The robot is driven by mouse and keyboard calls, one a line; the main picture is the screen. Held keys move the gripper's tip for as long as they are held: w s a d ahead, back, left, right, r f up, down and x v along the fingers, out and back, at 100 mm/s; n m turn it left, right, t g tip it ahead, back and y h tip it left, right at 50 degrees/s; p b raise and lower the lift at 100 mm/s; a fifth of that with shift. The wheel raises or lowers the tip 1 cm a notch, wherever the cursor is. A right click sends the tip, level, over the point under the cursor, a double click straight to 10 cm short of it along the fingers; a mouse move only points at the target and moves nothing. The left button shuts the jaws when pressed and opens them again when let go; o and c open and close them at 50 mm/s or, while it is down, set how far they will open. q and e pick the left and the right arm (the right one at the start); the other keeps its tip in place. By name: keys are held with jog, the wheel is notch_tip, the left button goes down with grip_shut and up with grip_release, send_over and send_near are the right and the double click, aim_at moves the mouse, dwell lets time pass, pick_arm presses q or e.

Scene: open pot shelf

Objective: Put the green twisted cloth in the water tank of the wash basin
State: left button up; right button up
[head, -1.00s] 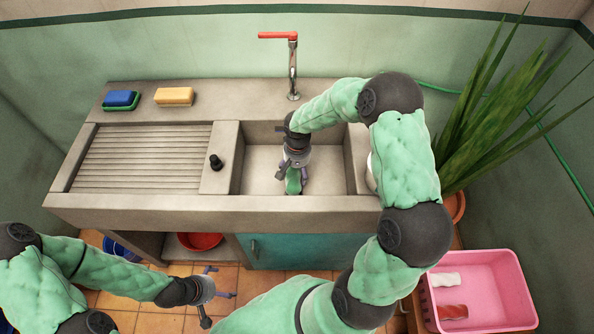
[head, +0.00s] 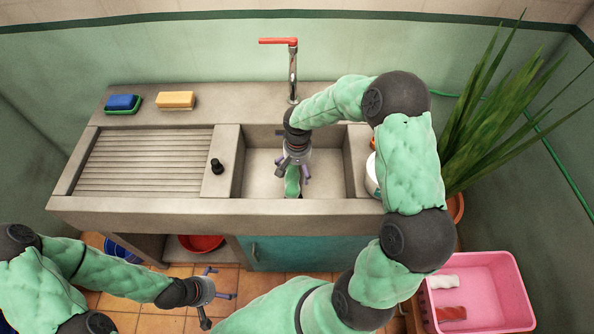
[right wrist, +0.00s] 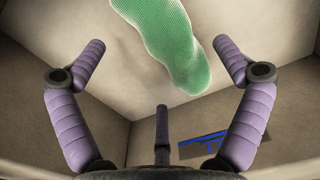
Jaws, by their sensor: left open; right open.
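The green twisted cloth (head: 292,182) is in the water tank (head: 330,178) of the stone wash basin, below my right gripper (head: 294,172). In the right wrist view the green cloth (right wrist: 180,42) lies beyond the spread fingers, apart from them. My right gripper (right wrist: 160,75) is open and empty, reaching down into the tank. My left gripper (head: 222,284) is open and empty, low in front of the basin over the tiled floor. Part of the cloth is hidden by my right gripper in the head view.
The tap (head: 292,70) stands behind the tank. A ribbed drainboard (head: 145,160) and black plug (head: 217,166) are left of it. A blue sponge (head: 122,101) and yellow sponge (head: 176,100) sit on the back ledge. A pink crate (head: 505,280) and plant (head: 480,130) are at right.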

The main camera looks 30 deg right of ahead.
aim_at(298, 174)
notch_tip(298, 174, up, 8)
jog(key=p, duration=0.2)
jog(key=shift+r, duration=0.25)
jog(key=shift+s+f, duration=0.1)
dwell(0.3)
